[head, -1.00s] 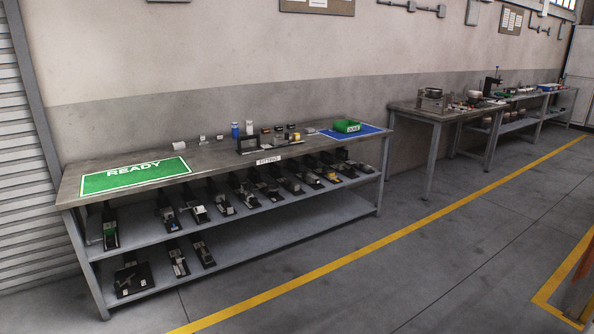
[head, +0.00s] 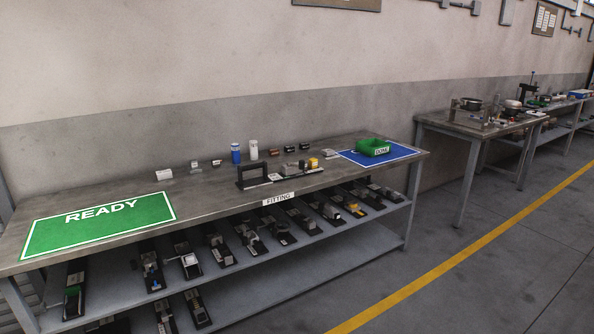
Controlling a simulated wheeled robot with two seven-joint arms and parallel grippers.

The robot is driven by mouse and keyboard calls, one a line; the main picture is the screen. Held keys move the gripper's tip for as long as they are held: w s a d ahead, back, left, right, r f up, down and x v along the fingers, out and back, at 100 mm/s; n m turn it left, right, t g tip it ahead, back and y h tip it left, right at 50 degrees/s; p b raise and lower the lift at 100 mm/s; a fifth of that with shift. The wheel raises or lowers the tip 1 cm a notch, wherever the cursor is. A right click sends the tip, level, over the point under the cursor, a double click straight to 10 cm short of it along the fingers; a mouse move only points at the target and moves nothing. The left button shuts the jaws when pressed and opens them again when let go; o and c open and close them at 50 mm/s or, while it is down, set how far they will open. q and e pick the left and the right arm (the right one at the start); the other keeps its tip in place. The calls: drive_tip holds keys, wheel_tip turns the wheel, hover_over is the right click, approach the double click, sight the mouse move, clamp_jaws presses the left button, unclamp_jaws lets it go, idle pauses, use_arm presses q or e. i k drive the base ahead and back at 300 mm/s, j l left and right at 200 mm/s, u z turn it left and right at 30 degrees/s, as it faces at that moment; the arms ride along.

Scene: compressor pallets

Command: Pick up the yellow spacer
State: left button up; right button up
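A small yellow piece (head: 314,163) sits on the workbench (head: 215,200), at the right end of a small dark fixture row near the middle of the bench top. It is too small to tell its exact shape. Another yellow part (head: 355,210) shows on a dark holder on the shelf below. I cannot tell for certain which of them is the spacer. Neither of my grippers is in view.
A green READY mat (head: 100,223) lies on the bench's left. A black frame (head: 253,175) and bottles stand between. The floor in front (head: 440,230) is clear.

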sight(313, 162)
drive_tip(key=i+l, duration=0.2)
drive_tip(key=i, duration=0.2)
drive_tip(key=i+l, duration=0.2)
drive_tip(key=i, duration=0.15)
drive_tip(key=i+l, duration=0.2)
drive_tip(key=i, duration=0.2)
drive_tip(key=i+l+u, duration=0.15)
drive_tip(key=i+l, duration=0.15)
drive_tip(key=i+l+u, duration=0.2)
drive_tip(key=i+l, duration=0.15)
drive_tip(key=i, duration=0.2)
drive_tip(key=i+l+u, duration=0.15)
drive_tip(key=i+l, duration=0.2)
drive_tip(key=i+l+u, duration=0.2)
drive_tip(key=i+l, duration=0.15)
drive_tip(key=l, duration=0.15)
drive_tip(key=i+l+u, duration=0.15)
drive_tip(key=i+l, duration=0.2)
drive_tip(key=l, duration=0.15)
drive_tip(key=i+l+u, duration=0.2)
drive_tip(key=l, duration=0.35)
drive_tip(key=i+j, duration=0.05)
drive_tip(key=i, duration=0.05)
